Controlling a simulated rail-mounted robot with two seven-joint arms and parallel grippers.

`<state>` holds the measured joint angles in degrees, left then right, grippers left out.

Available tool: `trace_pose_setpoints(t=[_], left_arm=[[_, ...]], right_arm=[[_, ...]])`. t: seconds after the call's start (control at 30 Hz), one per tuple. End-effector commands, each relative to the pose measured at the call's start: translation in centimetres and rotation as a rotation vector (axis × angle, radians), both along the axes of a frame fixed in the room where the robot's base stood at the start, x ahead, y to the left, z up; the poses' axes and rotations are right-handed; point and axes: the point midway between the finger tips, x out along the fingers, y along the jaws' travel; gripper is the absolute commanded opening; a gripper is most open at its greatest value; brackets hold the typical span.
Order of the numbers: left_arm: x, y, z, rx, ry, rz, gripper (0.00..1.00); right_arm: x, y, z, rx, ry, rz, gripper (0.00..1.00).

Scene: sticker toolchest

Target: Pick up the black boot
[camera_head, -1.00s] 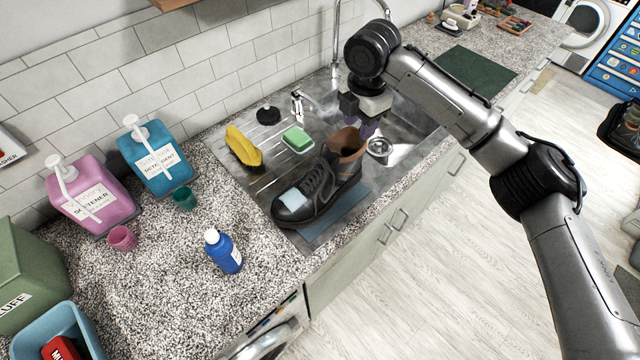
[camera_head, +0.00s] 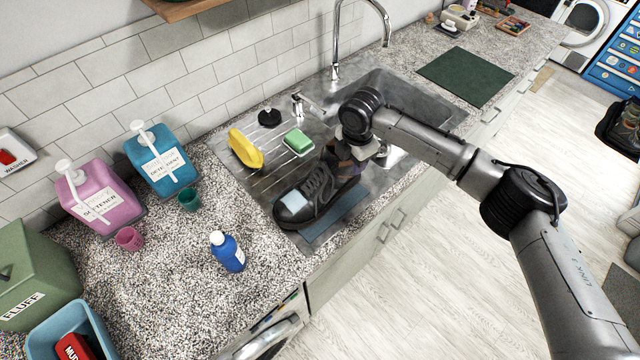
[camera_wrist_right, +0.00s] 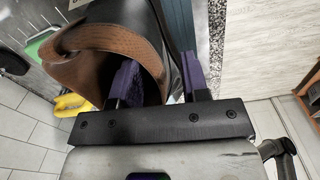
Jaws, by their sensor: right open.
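The black boot (camera_head: 330,195) lies on the sink's drainboard, toe to the lower left, with a pale blue patch on its toe. My right gripper (camera_head: 347,158) is at the boot's raised heel end and covers much of its opening. In the right wrist view, the boot's brown-lined collar (camera_wrist_right: 95,48) is close up. The purple fingers of the right gripper (camera_wrist_right: 158,72) are apart, one at the boot's opening and the other outside its wall, with a gap between. Whether they touch the wall is unclear. My left gripper is not in view.
A blue cloth (camera_head: 335,216) lies under or beside the boot. A green sponge (camera_head: 298,141) and a yellow item (camera_head: 245,149) lie behind it. The faucet (camera_head: 336,45) rises at the back of the sink. A blue bottle (camera_head: 227,252) stands at the front left.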

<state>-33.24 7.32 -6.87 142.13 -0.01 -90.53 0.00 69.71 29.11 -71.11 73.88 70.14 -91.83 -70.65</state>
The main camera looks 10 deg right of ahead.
Motion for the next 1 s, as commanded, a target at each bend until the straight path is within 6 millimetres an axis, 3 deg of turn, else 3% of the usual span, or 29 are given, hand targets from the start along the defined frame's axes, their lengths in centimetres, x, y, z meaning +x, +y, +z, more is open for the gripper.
trace_pose_setpoints(t=[0.37, 0.8, 1.0], left_arm=[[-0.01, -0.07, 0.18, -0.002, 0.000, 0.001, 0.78], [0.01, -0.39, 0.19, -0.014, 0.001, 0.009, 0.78], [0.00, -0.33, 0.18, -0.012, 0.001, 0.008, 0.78]], right_arm=[[-0.01, 0.04, -0.83, 0.000, -0.001, 0.001, 0.42], [-0.01, 0.05, -0.79, 0.000, -0.001, 0.001, 0.00], [-0.01, 0.06, -0.79, 0.000, -0.001, 0.001, 0.00]])
